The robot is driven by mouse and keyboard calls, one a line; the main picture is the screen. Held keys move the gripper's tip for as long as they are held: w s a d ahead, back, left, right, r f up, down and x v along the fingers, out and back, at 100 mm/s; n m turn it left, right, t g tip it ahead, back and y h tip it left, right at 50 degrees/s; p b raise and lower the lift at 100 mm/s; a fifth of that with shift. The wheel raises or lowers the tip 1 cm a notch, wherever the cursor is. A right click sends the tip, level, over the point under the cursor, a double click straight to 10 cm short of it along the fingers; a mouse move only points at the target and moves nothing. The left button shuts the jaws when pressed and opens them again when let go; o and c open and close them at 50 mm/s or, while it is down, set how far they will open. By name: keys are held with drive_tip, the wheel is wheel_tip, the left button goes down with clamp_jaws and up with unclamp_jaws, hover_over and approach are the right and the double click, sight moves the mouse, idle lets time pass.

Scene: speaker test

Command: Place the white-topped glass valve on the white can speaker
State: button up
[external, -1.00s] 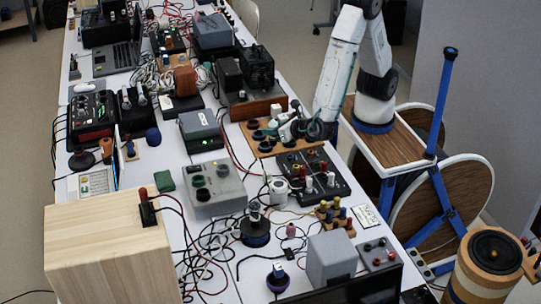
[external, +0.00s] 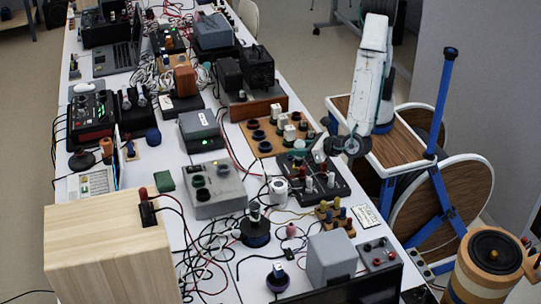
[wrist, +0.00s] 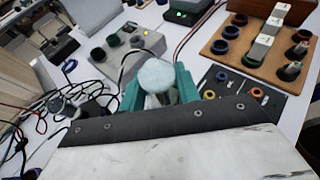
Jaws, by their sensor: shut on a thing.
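My gripper (wrist: 160,92) has its teal fingers shut on the white-topped glass valve (wrist: 157,74). Its pale round top shows between the fingers in the wrist view; its lower part is mostly hidden. In the external view my gripper (external: 319,150) hangs over the back of the dark panel with coloured posts, and the valve is too small there to make out clearly. The white can speaker (external: 278,191) stands upright on the white table, left of that panel and in front of my gripper, well apart from it. I cannot make the can out in the wrist view.
The dark panel (external: 318,181) with upright posts lies beside the can. A grey box with round knobs (external: 215,190) stands left of it. The brown board (external: 262,146) carries several white blocks and dark rings. Loose cables (external: 205,240) cover the table's middle.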

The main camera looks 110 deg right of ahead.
drive_tip(key=shift+w+a+f, duration=0.35)
drive_tip(key=shift+w+f, duration=0.35)
drive_tip(key=shift+w, duration=0.6)
drive_tip(key=shift+w+a+f, duration=0.4)
drive_tip(key=shift+w+f, duration=0.35)
drive_tip(key=shift+w, duration=0.55)
drive_tip(key=shift+w+a+f, duration=0.35)
drive_tip(key=shift+w+f, duration=0.35)
drive_tip(key=shift+w, duration=0.6)
drive_tip(key=shift+f, duration=0.1)
drive_tip(key=o, duration=1)
drive_tip(key=shift+a+r, duration=0.1)
drive_tip(key=shift+r, duration=0.1)
drive_tip(key=v, duration=1.2)
drive_tip(key=shift+f, duration=0.15)
